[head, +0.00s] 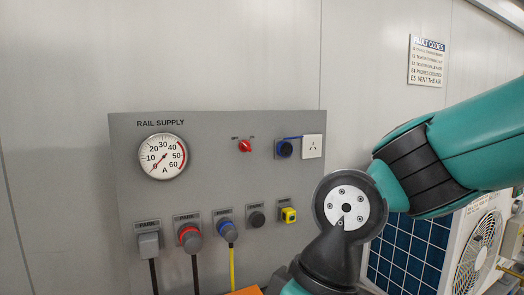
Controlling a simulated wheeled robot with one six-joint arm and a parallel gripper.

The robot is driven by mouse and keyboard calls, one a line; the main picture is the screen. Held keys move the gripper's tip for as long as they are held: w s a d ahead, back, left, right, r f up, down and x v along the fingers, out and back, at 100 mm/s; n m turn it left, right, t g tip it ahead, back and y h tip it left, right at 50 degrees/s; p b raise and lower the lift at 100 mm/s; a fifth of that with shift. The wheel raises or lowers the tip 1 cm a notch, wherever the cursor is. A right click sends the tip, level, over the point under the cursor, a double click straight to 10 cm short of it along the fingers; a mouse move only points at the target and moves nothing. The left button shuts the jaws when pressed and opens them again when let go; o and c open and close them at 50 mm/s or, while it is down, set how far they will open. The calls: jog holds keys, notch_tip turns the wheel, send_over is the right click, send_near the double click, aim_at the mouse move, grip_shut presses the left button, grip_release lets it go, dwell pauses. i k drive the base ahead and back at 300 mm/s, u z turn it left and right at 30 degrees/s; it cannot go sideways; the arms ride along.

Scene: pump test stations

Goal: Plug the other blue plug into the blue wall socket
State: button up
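The blue wall socket (284,148) is at the upper right of a grey panel, with a dark round face and a thin blue strip, perhaps a lid, above it to the right. No cable hangs from it. A grey plug with a blue ring (228,232) sits in a holder in the panel's lower row, with a yellow cable (232,268) hanging down. No second blue plug shows clearly. My arm crosses the right side and bends down past the panel's right edge. My gripper is not clearly in view; the arm's end runs out at the bottom.
The lower row also holds a grey plug (148,244), a red-ringed plug (190,238), a dark round fitting (256,216) and a yellow fitting (288,214). Above are a gauge (163,157), a red knob (244,146) and a white outlet (312,146). An orange edge (245,291) shows at the bottom.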

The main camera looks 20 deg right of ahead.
aim_at(227, 230)
jog(key=z, duration=1)
jog(key=i, duration=0.4)
jog(key=u, duration=0.55)
